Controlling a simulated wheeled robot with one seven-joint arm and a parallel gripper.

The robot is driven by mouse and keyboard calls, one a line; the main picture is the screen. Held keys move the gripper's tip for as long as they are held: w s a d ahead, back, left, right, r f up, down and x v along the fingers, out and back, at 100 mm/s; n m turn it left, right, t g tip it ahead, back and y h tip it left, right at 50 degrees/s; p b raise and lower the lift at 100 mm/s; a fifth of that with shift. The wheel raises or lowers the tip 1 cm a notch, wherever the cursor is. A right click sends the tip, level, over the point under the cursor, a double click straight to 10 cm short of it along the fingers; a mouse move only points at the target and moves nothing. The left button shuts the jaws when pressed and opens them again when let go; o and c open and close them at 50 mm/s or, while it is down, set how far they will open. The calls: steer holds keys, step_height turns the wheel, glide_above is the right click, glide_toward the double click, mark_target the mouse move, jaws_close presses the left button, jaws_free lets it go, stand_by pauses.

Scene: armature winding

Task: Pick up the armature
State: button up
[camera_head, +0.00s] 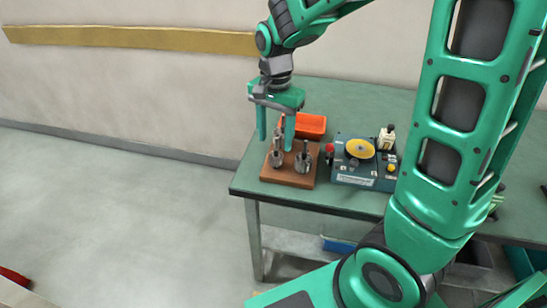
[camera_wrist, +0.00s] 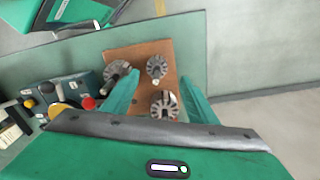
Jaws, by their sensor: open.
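Three metal armatures with upright shafts stand on a brown wooden board (camera_head: 283,178) at the table's left end. In the wrist view they are a left armature (camera_wrist: 115,71), an upper middle armature (camera_wrist: 156,66) and a lower armature (camera_wrist: 165,106).
An orange bin (camera_head: 311,124) is behind the board. A blue-grey machine (camera_head: 350,180) with a yellow disc (camera_head: 360,149) and a red knob stands close to the board's right. The green table's (camera_head: 330,202) front strip and left edge are clear.

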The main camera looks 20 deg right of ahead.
mark_target(276, 154)
steer(key=shift+s+f, duration=0.15)
steer(key=shift+f, duration=1.35)
steer(key=shift+s+f, duration=0.1)
steer(key=shift+f, duration=1.35)
steer(key=c, duration=1.2)
